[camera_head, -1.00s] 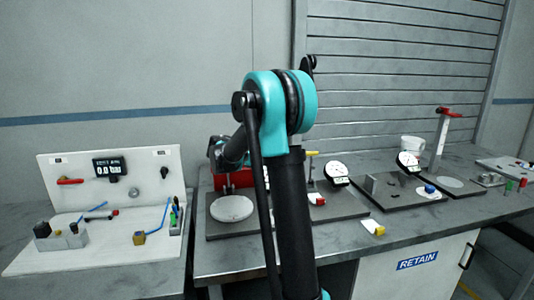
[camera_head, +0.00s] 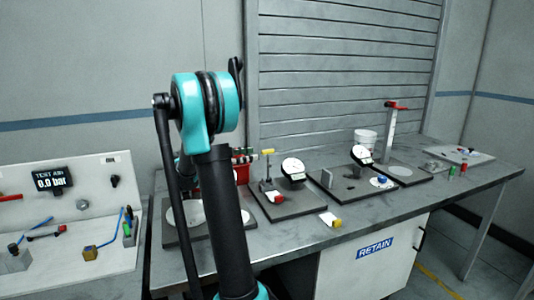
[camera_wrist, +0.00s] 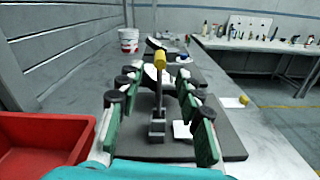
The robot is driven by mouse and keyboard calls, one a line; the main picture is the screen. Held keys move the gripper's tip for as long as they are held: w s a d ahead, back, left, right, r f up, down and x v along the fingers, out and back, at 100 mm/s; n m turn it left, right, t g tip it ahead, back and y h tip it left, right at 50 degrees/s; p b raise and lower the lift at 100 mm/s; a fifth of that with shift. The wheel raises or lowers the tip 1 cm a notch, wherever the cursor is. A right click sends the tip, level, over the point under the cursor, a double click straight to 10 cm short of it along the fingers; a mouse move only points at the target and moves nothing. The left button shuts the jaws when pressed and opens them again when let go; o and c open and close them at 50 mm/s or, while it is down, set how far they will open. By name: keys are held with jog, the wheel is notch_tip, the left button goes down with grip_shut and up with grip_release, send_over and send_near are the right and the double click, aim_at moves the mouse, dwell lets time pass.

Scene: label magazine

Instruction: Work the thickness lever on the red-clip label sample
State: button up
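The thickness gauge has a round white dial (camera_head: 293,168) and an upright lever with a yellow handle (camera_head: 267,152). The yellow handle also shows in the wrist view (camera_wrist: 160,60), ahead and between the fingers. The red-clip label sample (camera_head: 275,197) lies flat on the gauge's dark base plate. A white sheet (camera_wrist: 181,129) lies at the gauge's foot in the wrist view; no red clip shows on it there, perhaps hidden by the right finger. My gripper (camera_wrist: 157,84) is open and empty, its fingers either side of the lever's line; contact cannot be told.
A yellow-clip sample (camera_head: 330,219) lies near the bench's front edge. A red bin (camera_wrist: 40,143) is close at left. A second gauge (camera_head: 362,154), a white tub (camera_head: 366,140) and a red-topped stand (camera_head: 391,128) are farther right. A test panel (camera_head: 90,190) is at left.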

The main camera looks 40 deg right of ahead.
aim_at(268, 152)
jog(key=x, duration=0.8)
grip_shut()
